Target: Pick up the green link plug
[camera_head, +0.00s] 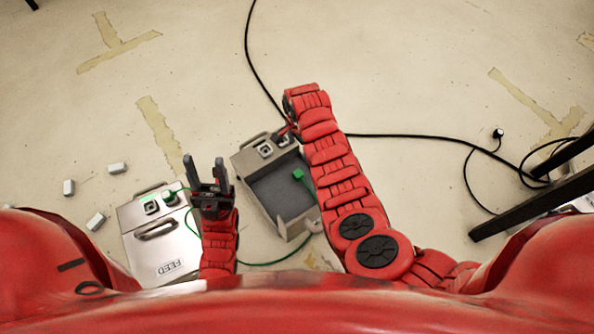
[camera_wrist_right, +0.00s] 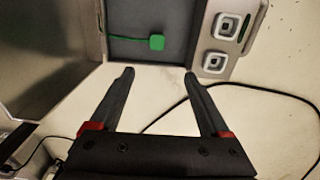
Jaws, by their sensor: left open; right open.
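A green link plug (camera_head: 298,174) lies at the open grey tray of the right-hand phone box (camera_head: 248,193). It also shows in the right wrist view (camera_wrist_right: 157,42), just beyond my fingertips. My right gripper (camera_wrist_right: 160,73) is open and empty, with a gap between its fingers and the plug. In the head view its fingers are partly hidden by my arm. A second green plug (camera_head: 168,196) sits at a socket of the left-hand silver box (camera_head: 160,245). A thin green cable shows between the boxes. My left gripper (camera_head: 205,162) is open and empty, above the silver box's right edge.
Two white-rimmed sockets (camera_wrist_right: 226,26) are beside the tray. Several small white blocks (camera_head: 96,221) lie left of the silver box. Black cables (camera_head: 390,136) cross the floor, and dark legs (camera_head: 530,203) stand at the right. The far floor is mostly clear.

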